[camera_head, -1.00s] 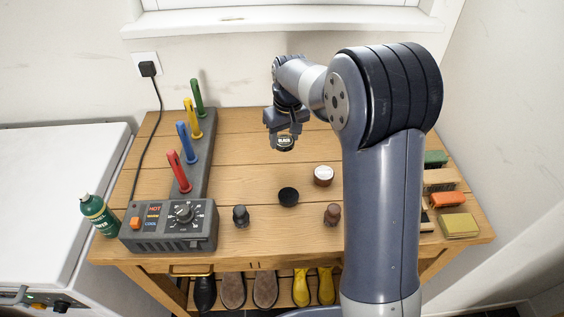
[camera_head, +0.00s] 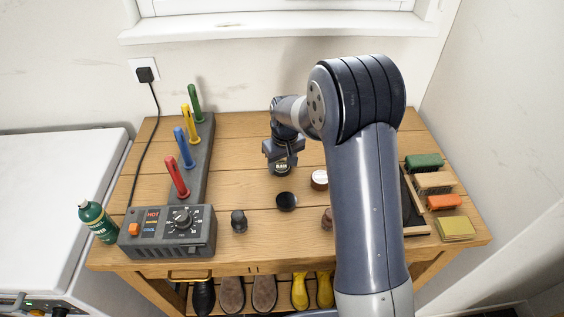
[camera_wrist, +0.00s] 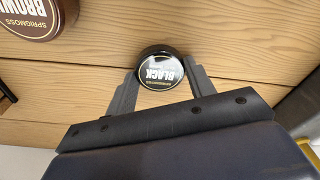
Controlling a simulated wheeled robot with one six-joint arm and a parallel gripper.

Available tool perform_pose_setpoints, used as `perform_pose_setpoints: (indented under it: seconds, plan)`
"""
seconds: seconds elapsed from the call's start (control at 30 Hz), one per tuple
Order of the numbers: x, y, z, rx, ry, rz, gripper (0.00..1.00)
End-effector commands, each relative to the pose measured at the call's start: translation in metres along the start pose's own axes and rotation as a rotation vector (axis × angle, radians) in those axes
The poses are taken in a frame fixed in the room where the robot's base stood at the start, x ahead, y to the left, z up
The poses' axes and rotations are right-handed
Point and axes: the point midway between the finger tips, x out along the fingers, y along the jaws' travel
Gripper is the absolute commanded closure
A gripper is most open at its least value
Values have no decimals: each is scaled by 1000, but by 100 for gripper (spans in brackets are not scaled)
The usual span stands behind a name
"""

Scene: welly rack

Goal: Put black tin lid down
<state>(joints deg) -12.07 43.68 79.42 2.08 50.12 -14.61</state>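My gripper (camera_head: 281,169) points down over the middle of the wooden bench top. It is shut on the black tin lid (camera_wrist: 160,68), a round black disc with a BLACK label, with one finger at each side. The lid is low near the boards; I cannot tell whether it touches them. A small black tin (camera_head: 287,201) stands just in front of it, nearer the bench's front edge.
A brown tin (camera_head: 319,180) stands right of my gripper; its BROWN label shows in the wrist view (camera_wrist: 30,18). Brushes (camera_head: 435,183) lie right. Bare boards lie left of the gripper.

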Motion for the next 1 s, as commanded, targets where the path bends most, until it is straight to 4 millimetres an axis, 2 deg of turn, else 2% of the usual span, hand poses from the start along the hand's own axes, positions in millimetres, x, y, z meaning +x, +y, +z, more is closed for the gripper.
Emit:
perform_pose_setpoints:
  seconds: [0.03,0.27,0.6,0.77,1.0]
  plan:
    - [0,0,0,0,0,0,45]
    - [0,0,0,0,-1,0,28]
    - [-7,0,-1,0,1,0,28]
    - [-34,0,-1,0,5,1,28]
    - [-87,0,-1,0,4,1,28]
